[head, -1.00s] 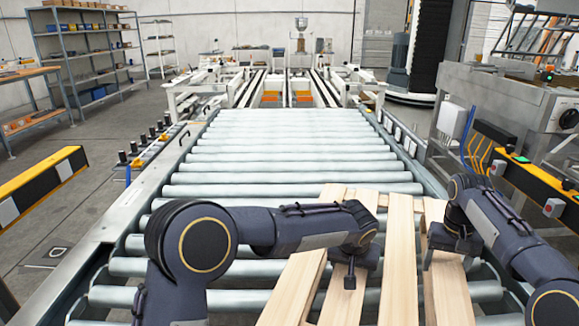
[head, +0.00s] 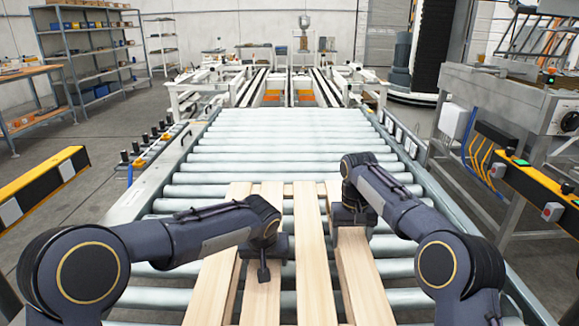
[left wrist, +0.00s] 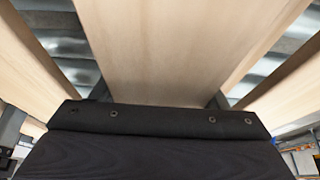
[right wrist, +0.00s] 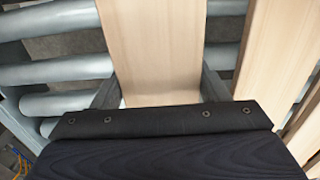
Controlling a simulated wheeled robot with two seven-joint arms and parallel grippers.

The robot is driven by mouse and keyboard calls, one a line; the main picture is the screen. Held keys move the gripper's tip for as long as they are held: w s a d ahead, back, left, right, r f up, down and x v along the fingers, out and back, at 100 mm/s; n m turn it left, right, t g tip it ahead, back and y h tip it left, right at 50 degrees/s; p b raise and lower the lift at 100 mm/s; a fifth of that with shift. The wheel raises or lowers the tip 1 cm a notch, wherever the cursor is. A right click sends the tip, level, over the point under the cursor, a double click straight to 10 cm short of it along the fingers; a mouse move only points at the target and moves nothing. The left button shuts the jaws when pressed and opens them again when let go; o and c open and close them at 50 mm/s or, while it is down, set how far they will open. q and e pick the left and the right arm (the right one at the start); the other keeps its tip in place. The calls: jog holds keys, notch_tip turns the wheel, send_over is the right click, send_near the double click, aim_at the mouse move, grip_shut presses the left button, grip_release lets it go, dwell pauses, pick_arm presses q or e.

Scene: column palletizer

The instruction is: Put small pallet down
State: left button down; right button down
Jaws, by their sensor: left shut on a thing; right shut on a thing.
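The small pallet (head: 313,255) is a pale wooden frame of long slats, over the near part of the roller conveyor in the head view. I cannot tell whether it touches the rollers. My left gripper (head: 265,250) is shut on a left slat, and my right gripper (head: 350,212) is shut on the right slat. In the left wrist view a wide slat (left wrist: 180,50) runs out from the gripper, with rollers below. In the right wrist view the held slat (right wrist: 152,50) sits between the two fingers. The fingertips are largely hidden in the head view.
The roller conveyor (head: 270,140) is clear beyond the pallet. Black-and-yellow barriers stand at left (head: 45,183) and right (head: 525,172). A grey machine (head: 510,100) stands right of the conveyor. Shelves (head: 90,50) stand at the back left.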

pick_arm(q)
jog(key=shift+w+b, duration=0.1)
jog(key=shift+b, duration=0.2)
pick_arm(e)
jog(key=shift+d+f, duration=0.1)
jog(key=shift+d, duration=0.05)
